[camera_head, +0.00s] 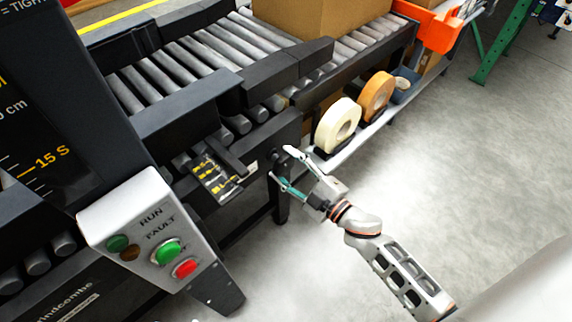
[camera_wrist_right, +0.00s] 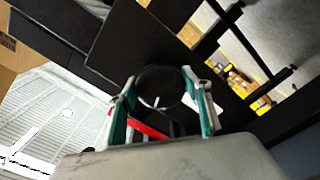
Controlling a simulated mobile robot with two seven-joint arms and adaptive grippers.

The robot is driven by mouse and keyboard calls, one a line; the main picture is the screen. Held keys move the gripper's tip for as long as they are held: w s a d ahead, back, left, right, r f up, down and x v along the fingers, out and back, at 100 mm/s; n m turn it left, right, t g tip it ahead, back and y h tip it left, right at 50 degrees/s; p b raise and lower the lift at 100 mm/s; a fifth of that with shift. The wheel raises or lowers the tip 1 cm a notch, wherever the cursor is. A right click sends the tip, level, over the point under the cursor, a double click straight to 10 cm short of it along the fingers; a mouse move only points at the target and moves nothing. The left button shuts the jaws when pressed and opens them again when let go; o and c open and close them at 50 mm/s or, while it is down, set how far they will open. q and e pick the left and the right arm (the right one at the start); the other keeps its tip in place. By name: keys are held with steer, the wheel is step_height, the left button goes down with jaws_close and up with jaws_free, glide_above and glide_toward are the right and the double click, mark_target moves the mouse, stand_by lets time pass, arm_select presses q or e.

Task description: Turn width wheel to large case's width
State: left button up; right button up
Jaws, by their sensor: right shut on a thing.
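The width wheel (camera_wrist_right: 158,84) is a dark round wheel on the black side of the machine, seen between my right gripper's fingers in the right wrist view. My right gripper (camera_head: 282,168) is at the machine's side in the head view, with its teal-lined fingers on either side of the wheel. In the wrist view the gripper (camera_wrist_right: 160,90) is shut on it. In the head view the wheel is mostly hidden by the fingers. A large cardboard case (camera_head: 312,14) lies on the rollers at the top. My left gripper is in neither view.
A control box (camera_head: 155,235) with green and red buttons stands at the lower left, below a dark scale panel (camera_head: 45,110). Cream (camera_head: 337,126) and orange (camera_head: 376,97) tape rolls sit on a side shelf. Open grey floor (camera_head: 480,160) lies to the right.

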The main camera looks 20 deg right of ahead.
steer(key=n, duration=0.3)
steer(key=shift+n, duration=0.4)
steer(key=shift+n+b, duration=0.3)
steer(key=shift+n, duration=0.8)
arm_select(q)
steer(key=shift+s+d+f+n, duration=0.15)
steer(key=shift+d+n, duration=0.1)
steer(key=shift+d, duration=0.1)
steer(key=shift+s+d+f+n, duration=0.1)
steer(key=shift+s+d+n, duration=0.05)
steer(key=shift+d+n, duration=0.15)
arm_select(e)
steer(key=shift+n, duration=0.8)
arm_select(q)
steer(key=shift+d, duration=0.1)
arm_select(e)
steer(key=o, duration=1.1)
steer(key=shift+r, duration=0.1)
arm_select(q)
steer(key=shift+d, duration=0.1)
arm_select(e)
steer(key=v, duration=1.2)
